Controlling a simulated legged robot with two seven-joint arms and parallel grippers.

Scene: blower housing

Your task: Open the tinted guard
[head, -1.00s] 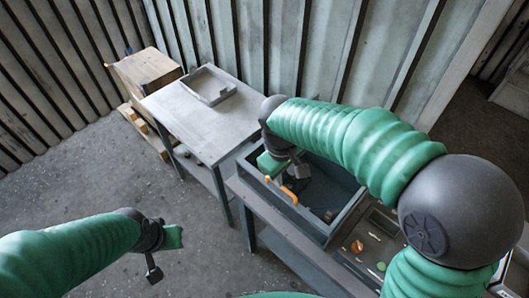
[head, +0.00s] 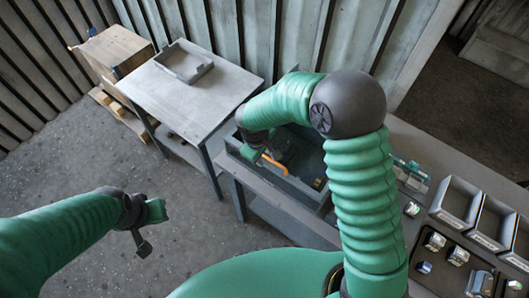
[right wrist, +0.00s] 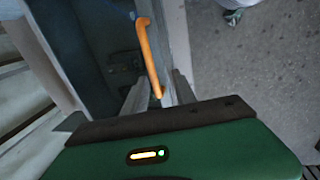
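The tinted guard (head: 311,150) is a dark blue-green panel at the grey housing (head: 304,194). My right arm covers part of it, and I cannot tell whether it is fully down. Its orange handle (head: 276,163) runs along the near left side. In the right wrist view the handle (right wrist: 148,58) stands ahead of my right gripper, with its lower end close to the gripper's front edge. I see no grip on it. My right gripper (head: 271,150) is by the handle, its fingers mostly hidden. My left gripper (head: 148,230) hangs away over the floor, its opening unclear.
A grey table (head: 210,105) with a shallow grey tray (head: 184,61) stands left of the housing. A wooden crate (head: 116,48) is behind it. Grey bins (head: 457,201) and small parts lie on the bench at right. The floor at left is clear.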

